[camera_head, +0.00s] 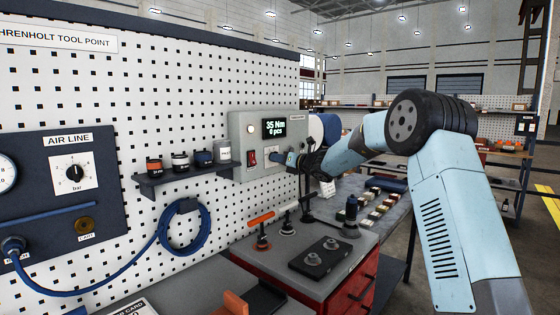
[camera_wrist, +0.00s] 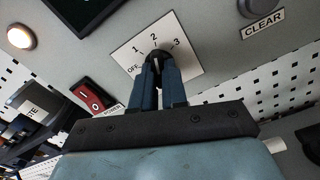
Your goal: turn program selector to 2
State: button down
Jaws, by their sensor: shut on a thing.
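The program selector (camera_wrist: 158,54) is a dark knob on a white plate (camera_wrist: 187,61) marked OFF, 1, 2 and 3 in the wrist view. My gripper (camera_wrist: 160,66) is shut on the knob, one blue finger on each side. The knob's upper end points roughly up toward the 2; the fingers hide much of it, so its exact setting is hard to tell. In the head view my gripper (camera_head: 286,159) reaches the grey control box (camera_head: 240,133) from the right. Its display (camera_head: 273,128) reads 35 Nm, 0 pcs.
A red power rocker (camera_wrist: 89,97) lies left of the selector, a lit round lamp (camera_wrist: 20,37) at upper left, and a CLEAR button (camera_wrist: 254,6) at upper right. A shelf with several small pots (camera_head: 181,163) is left of the box. Upright tools (camera_head: 288,224) stand on the red cabinet below.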

jog(key=shift+a+r, duration=0.1)
jog(key=c, duration=1.2)
grip_release()
jog(key=shift+o, duration=0.2)
jog(key=v, duration=1.3)
jog(key=shift+s+d+f, duration=0.15)
jog(key=shift+d+f, duration=0.05)
jog(key=shift+d, duration=0.15)
jog(key=s+r+n+g+h, duration=0.1)
jog(key=s+n+g+h, duration=0.4)
jog(key=s+n, duration=1.55)
jog(key=s+d+f+n+h, duration=0.2)
jog(key=s+d, duration=0.4)
jog(key=s, duration=0.4)
jog(key=s+d+f+n+h, duration=0.1)
jog(key=s+d+n+h, duration=0.3)
jog(key=s, duration=0.6)
jog(key=s+d+f+n+h, duration=0.2)
jog(key=s+d+n+h, duration=0.1)
jog(key=s+d, duration=0.5)
jog(key=s, duration=0.2)
jog(key=shift+s+f, duration=0.3)
jog(key=shift+s, duration=0.1)
